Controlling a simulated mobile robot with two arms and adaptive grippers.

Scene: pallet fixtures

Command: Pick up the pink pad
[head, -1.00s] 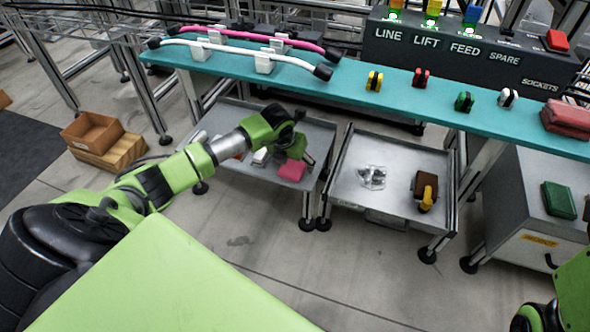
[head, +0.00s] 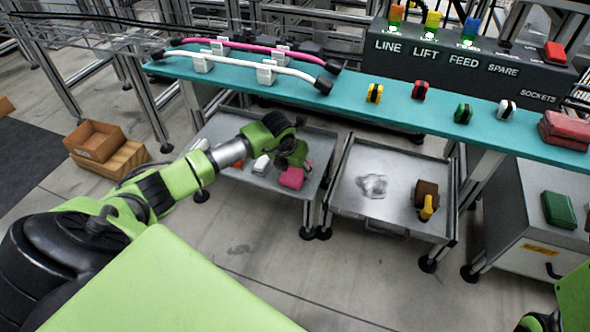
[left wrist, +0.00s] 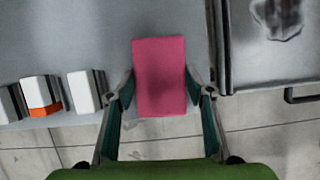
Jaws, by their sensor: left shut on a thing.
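The pink pad (head: 291,178) is at the right part of the left grey cart tray in the head view. In the left wrist view the pad (left wrist: 160,75) is upright in the picture between the two fingers, and its lower end overlaps the tray's edge. My left gripper (head: 296,163) is over the pad, with its fingers (left wrist: 160,88) shut on the pad's two sides. Whether the pad touches the tray or is slightly above it, I cannot tell. My right gripper is not in view.
White blocks (left wrist: 84,91) and a white-and-orange block (left wrist: 41,95) stand left of the pad on the left tray (head: 318,150). The right cart tray (head: 390,200) holds a clear crumpled item (head: 372,186) and a brown-and-yellow object (head: 427,200). A teal shelf (head: 340,95) runs above both carts.

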